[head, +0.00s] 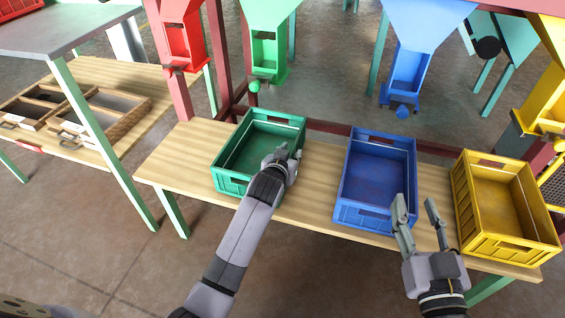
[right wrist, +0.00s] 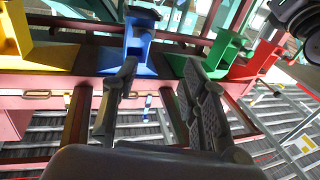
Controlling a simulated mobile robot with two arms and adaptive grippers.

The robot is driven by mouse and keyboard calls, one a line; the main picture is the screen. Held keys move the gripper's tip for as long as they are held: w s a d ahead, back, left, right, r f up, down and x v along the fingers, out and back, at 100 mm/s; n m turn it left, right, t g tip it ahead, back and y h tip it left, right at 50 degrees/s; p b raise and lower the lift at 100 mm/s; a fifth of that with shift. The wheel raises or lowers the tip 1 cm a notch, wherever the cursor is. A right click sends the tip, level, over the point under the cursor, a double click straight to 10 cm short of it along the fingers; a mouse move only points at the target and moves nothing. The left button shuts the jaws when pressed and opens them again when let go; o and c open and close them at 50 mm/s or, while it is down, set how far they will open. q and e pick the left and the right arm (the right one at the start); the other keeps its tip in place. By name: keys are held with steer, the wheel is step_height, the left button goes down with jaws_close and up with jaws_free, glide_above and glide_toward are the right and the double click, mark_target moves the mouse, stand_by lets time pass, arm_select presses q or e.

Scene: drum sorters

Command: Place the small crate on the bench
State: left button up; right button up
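Three open crates sit on the wooden bench (head: 170,165): a green crate (head: 232,183) at the left, a blue crate (head: 360,215) in the middle and a yellow crate (head: 500,248) at the right. None is clearly the small one. My left gripper (head: 284,157) is at the green crate's right wall and covers part of it. Its fingers are too small and foreshortened to tell whether they grip the rim. My right gripper (head: 415,203) is open and empty, in front of the blue and yellow crates. Its spread fingers also show in the right wrist view (right wrist: 160,85).
Red (head: 185,40), green (head: 265,50), blue (head: 410,70) and yellow (head: 545,110) chutes hang behind the bench. A lower wooden table (head: 150,85) with compartmented trays stands at the left. The bench's left end is bare.

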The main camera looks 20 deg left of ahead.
arm_select(q)
steer(key=p+v, duration=0.2)
steer(key=v, duration=0.3)
steer(key=shift+s+r, duration=0.2)
steer(key=p+v, duration=0.1)
steer(key=v, duration=0.3)
steer(key=shift+s, duration=0.3)
steer(key=s+a+f+m+g, duration=0.1)
steer(key=s+g, duration=0.1)
steer(key=s, duration=0.8)
steer(key=s+a+f+g+h, duration=0.1)
steer(key=s+g, duration=0.1)
steer(key=s, duration=0.9)
steer(key=shift+s+a+m+g, duration=0.3)
steer(key=shift+a+m+g, duration=0.1)
arm_select(e)
steer(key=s+d+f+g+h, duration=0.1)
steer(key=s+d+f+g, duration=0.1)
steer(key=f, duration=0.4)
steer(key=s+d+f+g+h, duration=0.1)
steer(key=s+d+f+g, duration=0.1)
steer(key=s+f+g, duration=0.3)
step_height(320, 180, down, 3)
steer(key=shift+s+r+m+g+h, duration=0.2)
steer(key=shift+s+m+g+h, duration=0.15)
steer(key=shift+g, duration=0.75)
